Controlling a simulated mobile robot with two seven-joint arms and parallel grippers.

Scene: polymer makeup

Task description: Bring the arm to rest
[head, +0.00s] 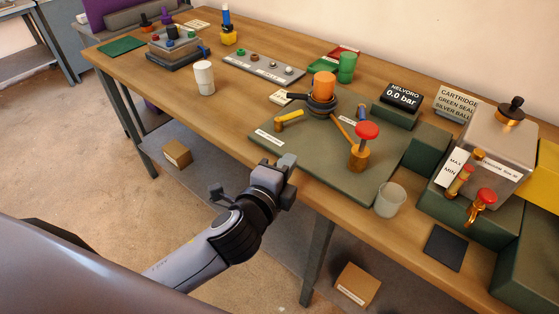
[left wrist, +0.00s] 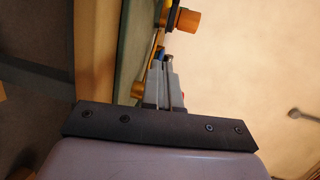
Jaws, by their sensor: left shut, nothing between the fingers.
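My left gripper (head: 285,168) is shut and empty in the head view, just off the front edge of the wooden workbench (head: 150,83). Its shut fingers also show in the left wrist view (left wrist: 162,78), with the bench edge to their left. The green mat (head: 300,158) lies on the bench beyond the gripper. On the mat stands a dark round fitting with an orange cylinder (head: 324,86) on top and brass arms beside it. A brass valve with a red knob (head: 366,131) stands at the mat's right. My right gripper is not seen.
A clear cup (head: 390,199) stands near the front edge, right of the mat. A metal tank (head: 489,150) sits on a green block farther right. A white cup (head: 204,77) stands on the left half. Cardboard boxes (head: 357,287) lie below the bench. The floor at left is open.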

